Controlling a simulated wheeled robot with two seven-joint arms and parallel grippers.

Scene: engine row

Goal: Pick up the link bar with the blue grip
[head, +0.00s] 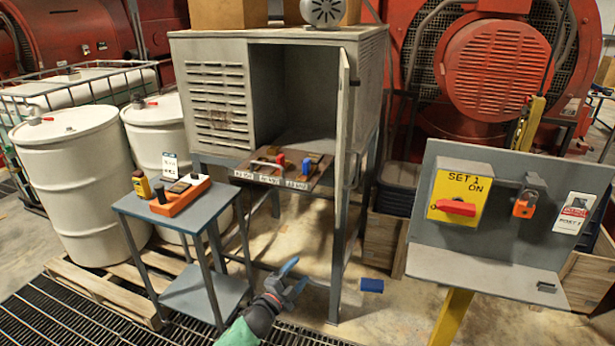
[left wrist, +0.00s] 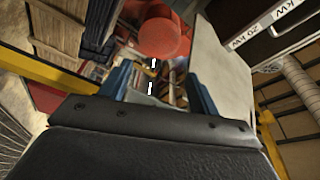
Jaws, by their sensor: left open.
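The bar under the blue grip is too small to make out. My left gripper (head: 289,283) is low in front of the cabinet, below and apart from the board. Its blue fingers are spread in the left wrist view (left wrist: 158,92), with nothing held between them. My right gripper is not in view.
The cabinet door (head: 342,130) stands open at the right of the board. A grey side table (head: 160,212) with an orange block (head: 180,196) is at left. A blue block (head: 371,285) shows low beside the cabinet leg. A switch panel (head: 490,262) stands at right.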

